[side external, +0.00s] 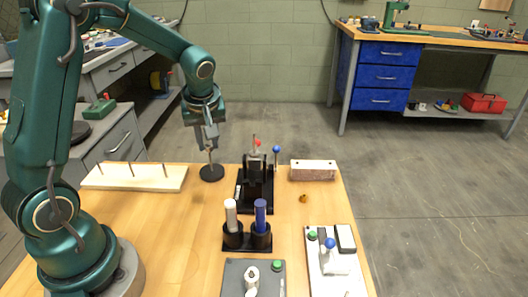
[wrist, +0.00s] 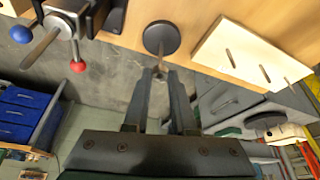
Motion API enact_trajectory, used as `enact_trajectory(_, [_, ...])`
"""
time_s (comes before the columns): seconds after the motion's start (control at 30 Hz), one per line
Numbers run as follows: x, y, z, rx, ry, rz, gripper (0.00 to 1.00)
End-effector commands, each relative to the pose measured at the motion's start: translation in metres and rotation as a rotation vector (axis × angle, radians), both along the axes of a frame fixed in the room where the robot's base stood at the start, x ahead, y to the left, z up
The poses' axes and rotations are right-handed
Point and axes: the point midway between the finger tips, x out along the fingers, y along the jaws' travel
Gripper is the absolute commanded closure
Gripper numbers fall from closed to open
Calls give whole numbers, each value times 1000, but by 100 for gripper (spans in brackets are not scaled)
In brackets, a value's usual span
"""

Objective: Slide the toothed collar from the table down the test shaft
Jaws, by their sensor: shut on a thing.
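The test shaft (wrist: 161,58) stands upright from a round dark base (side external: 211,173) near the table's back edge; the base also shows in the wrist view (wrist: 161,36). My gripper (side external: 209,146) points down right over the shaft. Its fingertips (wrist: 160,74) are close together at the shaft's upper end. They are shut on a small grey thing, seemingly the toothed collar (wrist: 159,76), mostly hidden between the fingers. I cannot make out its teeth or whether it is around the shaft.
A pale board with pegs (side external: 133,177) lies left of the shaft. A black clamp with red and blue knobs (side external: 256,185) stands to the right. A small brass piece (side external: 303,198) lies beyond it. White and blue cylinders (side external: 260,215) stand in black cups. The front-left tabletop is clear.

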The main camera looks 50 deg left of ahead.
Motion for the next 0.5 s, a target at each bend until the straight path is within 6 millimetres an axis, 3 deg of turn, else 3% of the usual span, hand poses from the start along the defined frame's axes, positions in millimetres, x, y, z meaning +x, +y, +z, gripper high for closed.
enact_trajectory(0.5, [0,0,-11,-1,0,0,100])
